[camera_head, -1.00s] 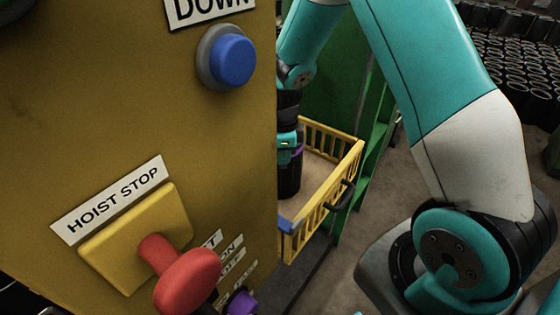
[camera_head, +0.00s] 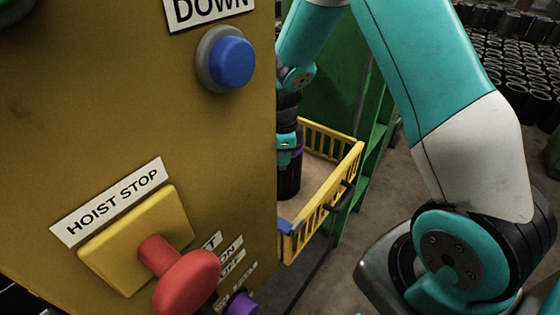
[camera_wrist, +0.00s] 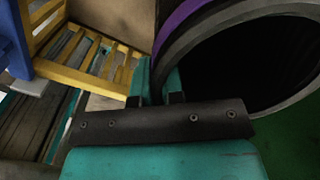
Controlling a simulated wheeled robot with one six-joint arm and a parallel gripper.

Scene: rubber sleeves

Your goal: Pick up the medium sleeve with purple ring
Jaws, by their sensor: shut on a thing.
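The black sleeve with a purple ring (camera_head: 289,178) stands upright in the yellow basket (camera_head: 322,205) in the head view, partly hidden by the control panel. In the wrist view the sleeve (camera_wrist: 255,50) fills the upper right, with its open mouth and a purple band showing. My gripper (camera_head: 287,150) is at the upper part of the sleeve, shut on its wall. In the wrist view my gripper (camera_wrist: 160,95) meets the sleeve's rim, and the fingertips are mostly hidden.
A large yellow control panel (camera_head: 110,120) with a blue button (camera_head: 235,62) and a red stop knob (camera_head: 187,280) blocks the left side. The basket's slatted wall (camera_wrist: 90,60) is close by. Green framework (camera_head: 365,170) stands behind. Many black sleeves (camera_head: 510,60) fill the upper right.

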